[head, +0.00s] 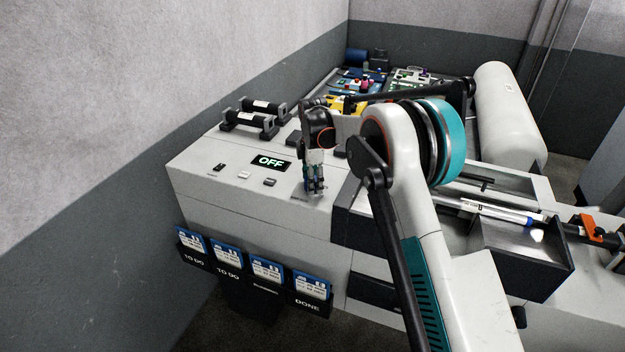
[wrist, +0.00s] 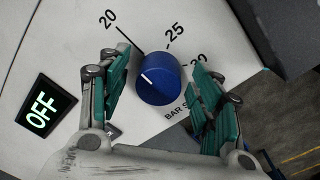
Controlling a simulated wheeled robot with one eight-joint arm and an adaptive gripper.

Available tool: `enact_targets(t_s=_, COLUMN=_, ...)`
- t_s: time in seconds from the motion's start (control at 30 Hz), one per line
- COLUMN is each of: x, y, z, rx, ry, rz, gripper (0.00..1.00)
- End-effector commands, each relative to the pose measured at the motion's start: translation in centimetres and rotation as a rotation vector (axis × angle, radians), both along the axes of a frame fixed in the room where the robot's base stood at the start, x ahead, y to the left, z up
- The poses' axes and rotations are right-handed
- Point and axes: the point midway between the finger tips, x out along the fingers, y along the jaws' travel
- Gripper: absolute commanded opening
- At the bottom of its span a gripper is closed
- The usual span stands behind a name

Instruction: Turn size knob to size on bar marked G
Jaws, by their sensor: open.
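The size knob (wrist: 160,78) is round and blue with a white pointer line toward its upper-left side. Around it are the marks 20 (wrist: 108,20), 25 (wrist: 175,33) and a partly covered 30; the pointer is nearest the 20 side. My gripper (wrist: 160,95) is open, one finger on each side of the knob, with gaps visible in the wrist view. In the head view, my gripper (head: 315,186) is low over the panel and hides the knob. A pale bar (head: 500,211) with a blue part lies in the machine's trough; no G is readable on it.
An OFF display (head: 271,162) and small switches (head: 244,174) are on the panel. Job cards (head: 266,270) hang in front pockets, one marked DONE. Two black bars with labels (head: 262,104) rest at the back left.

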Motion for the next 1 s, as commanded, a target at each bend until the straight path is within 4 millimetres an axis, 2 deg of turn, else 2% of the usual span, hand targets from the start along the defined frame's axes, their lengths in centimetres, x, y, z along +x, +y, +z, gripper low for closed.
enact_targets(t_s=0.03, x=0.00, y=0.00, z=0.01, rx=0.000, ry=0.000, rz=0.000, gripper=0.59)
enact_targets(t_s=0.07, x=0.00, y=0.00, z=0.02, rx=0.000, ry=0.000, rz=0.000, gripper=0.54)
enact_targets(t_s=0.23, x=0.00, y=0.00, z=0.03, rx=0.000, ry=0.000, rz=0.000, gripper=0.16)
enact_targets(t_s=0.67, x=-0.01, y=0.02, z=-0.07, rx=0.000, ry=-0.001, rz=-0.050, gripper=0.14)
enact_targets(t_s=1.0, x=-0.10, y=0.08, z=-0.24, rx=0.001, ry=-0.001, rz=-0.288, gripper=0.14)
